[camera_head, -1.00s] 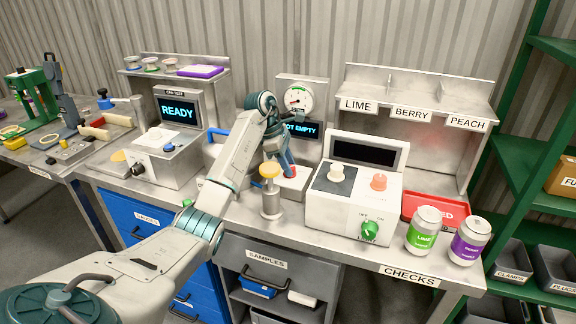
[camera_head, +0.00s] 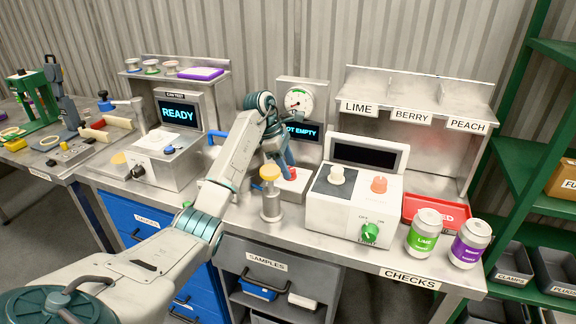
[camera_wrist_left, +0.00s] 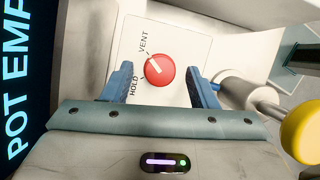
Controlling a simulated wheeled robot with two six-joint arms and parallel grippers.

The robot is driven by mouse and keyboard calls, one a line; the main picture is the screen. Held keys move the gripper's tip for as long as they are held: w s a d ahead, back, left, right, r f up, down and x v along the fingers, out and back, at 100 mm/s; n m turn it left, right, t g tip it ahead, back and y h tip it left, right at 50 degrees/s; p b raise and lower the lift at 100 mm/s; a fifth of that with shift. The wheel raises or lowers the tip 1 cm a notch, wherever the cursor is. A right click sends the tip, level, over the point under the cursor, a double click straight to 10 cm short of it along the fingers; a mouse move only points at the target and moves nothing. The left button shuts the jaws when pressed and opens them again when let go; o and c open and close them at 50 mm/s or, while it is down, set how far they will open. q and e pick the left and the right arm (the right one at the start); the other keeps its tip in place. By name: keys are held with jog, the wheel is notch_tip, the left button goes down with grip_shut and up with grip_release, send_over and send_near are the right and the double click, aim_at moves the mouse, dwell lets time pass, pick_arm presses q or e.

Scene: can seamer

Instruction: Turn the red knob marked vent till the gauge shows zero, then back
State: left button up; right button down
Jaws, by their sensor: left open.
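The red knob (camera_wrist_left: 159,69) sits on a white plate marked VENT and HOLD, and a white line on its face points up and left in the wrist view. In the head view it is mostly hidden by my gripper (camera_head: 289,164). My left gripper (camera_wrist_left: 160,85) is open, with one blue finger on each side of the knob. I cannot tell whether either finger touches it. The round gauge (camera_head: 299,99) stands behind my wrist; its needle is too small to read surely. My right gripper is not in view.
A screen (camera_wrist_left: 18,90), partly cut off, reads POT EMP. A yellow-topped metal post (camera_head: 270,187) stands close to my left gripper. A white box with knobs (camera_head: 342,211) is to the right, with a lime can (camera_head: 423,233) and a purple can (camera_head: 469,243) beyond it.

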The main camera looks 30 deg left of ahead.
pick_arm(q)
jog(key=p+v, duration=0.7)
jog(key=v, duration=0.3)
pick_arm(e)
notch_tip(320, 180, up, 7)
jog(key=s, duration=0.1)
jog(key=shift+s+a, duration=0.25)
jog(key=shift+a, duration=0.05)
pick_arm(q)
jog(key=shift+a, duration=0.1)
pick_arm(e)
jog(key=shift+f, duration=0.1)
pick_arm(q)
jog(key=shift+r, duration=0.15)
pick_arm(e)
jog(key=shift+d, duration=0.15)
